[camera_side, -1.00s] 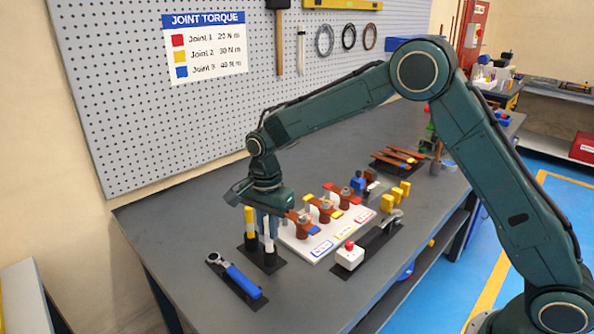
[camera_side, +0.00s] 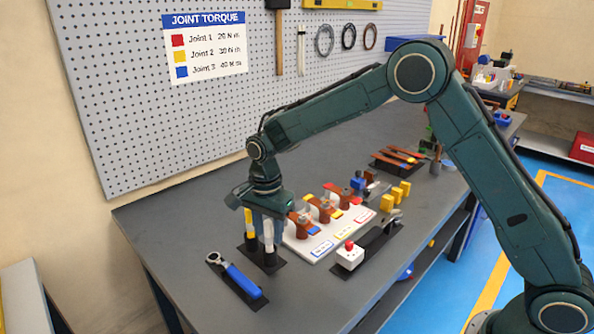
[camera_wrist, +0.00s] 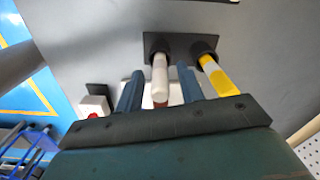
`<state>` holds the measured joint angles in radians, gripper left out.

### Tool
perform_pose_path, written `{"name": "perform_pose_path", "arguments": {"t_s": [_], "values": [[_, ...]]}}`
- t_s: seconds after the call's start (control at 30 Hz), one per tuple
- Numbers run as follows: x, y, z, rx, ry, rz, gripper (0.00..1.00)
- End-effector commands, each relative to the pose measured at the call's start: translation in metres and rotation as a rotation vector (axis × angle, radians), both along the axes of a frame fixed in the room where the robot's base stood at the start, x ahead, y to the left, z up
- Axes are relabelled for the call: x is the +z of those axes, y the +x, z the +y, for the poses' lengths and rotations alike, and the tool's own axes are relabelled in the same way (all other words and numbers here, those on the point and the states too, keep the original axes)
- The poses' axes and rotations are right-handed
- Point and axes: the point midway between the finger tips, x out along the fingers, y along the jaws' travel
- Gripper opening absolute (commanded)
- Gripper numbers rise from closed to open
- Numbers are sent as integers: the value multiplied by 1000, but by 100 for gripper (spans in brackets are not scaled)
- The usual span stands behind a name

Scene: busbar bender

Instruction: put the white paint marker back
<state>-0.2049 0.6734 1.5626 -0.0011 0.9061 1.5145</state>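The white paint marker (camera_wrist: 160,75) stands tip-down in a cup of the black holder (camera_wrist: 178,40), between my fingers in the wrist view. It shows in the side view (camera_side: 268,234) partly hidden by my fingers. My gripper (camera_wrist: 158,84) is open, with blue fingers on either side of the marker and a gap to each. In the side view my gripper (camera_side: 267,226) is low over the holder. A yellow marker with a white band (camera_wrist: 215,75) stands in the other cup, just outside my right finger in the wrist view.
A blue-handled torque wrench (camera_side: 240,280) lies in front of the holder. The white board (camera_side: 318,247) with copper joints stands close to the right. A white box with a red button (camera_side: 349,256) is nearer the front edge. The grey bench left of the holder is clear.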

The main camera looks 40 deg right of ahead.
Motion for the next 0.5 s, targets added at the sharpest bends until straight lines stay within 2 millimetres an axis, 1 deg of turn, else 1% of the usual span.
{"name": "perform_pose_path", "arguments": {"t_s": [0.17,0.27,0.37,0.5], "values": [[11,0,0,0,1,-2,38],[23,1,0,0,1,-4,38],[37,1,0,0,1,-3,38],[60,1,0,0,1,-4,38]]}}
